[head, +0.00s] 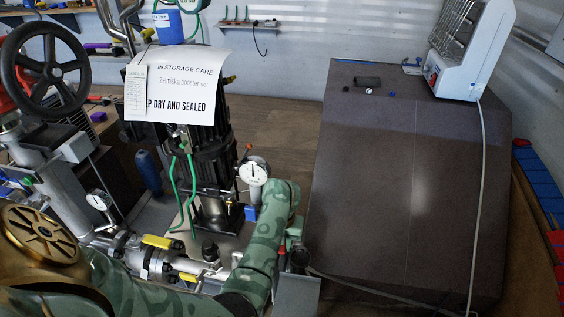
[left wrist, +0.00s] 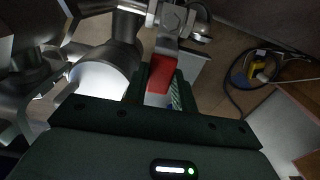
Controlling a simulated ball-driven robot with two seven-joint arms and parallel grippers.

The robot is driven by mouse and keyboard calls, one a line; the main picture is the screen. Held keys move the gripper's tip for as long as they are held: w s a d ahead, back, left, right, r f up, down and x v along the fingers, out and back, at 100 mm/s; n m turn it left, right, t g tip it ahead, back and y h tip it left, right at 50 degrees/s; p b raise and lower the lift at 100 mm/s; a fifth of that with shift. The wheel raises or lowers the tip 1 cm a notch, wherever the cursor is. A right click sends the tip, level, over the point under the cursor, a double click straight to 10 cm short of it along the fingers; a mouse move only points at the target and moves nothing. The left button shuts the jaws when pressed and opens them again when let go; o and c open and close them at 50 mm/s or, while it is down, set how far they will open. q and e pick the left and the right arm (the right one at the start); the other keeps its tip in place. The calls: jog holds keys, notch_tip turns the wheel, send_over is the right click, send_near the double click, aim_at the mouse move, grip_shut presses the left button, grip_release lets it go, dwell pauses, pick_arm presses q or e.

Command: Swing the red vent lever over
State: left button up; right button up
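The red vent lever (left wrist: 162,74) shows in the left wrist view, on a grey metal fitting at the top of the picture. My left gripper (left wrist: 161,92) has its two green fingers close together, one on each side of the lever, with no clear gap between them and the red grip. In the head view my left gripper (head: 290,247) is past the right end of the pipework, pointing down, partly hidden by my camouflage-patterned arm. Only a small bit of red shows beside it there. My right gripper is in neither view.
Flanged pipework (head: 165,262) with yellow parts lies left of the gripper. A round gauge (head: 255,171) stands behind my forearm. A black handwheel (head: 45,68) is at the upper left. A wide dark tabletop (head: 400,180) to the right is mostly clear; a white heater (head: 470,50) stands at its far end.

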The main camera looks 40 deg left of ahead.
pick_arm(q)
jog(key=o, duration=0.4)
notch_tip(320, 180, up, 6)
jog(key=p, duration=0.4)
jog(key=shift+r+p, duration=0.15)
jog(key=shift+p, duration=0.2)
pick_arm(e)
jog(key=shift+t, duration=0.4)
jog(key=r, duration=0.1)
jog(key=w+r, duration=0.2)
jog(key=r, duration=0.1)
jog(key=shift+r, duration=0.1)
pick_arm(q)
jog(key=shift+f, duration=0.2)
notch_tip(320, 180, up, 16)
jog(key=p, duration=0.9)
jog(key=shift+r, duration=0.2)
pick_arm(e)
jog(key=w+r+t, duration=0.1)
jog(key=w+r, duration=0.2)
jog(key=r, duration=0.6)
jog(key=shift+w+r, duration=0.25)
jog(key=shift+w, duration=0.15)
pick_arm(q)
jog(key=shift+f, duration=0.1)
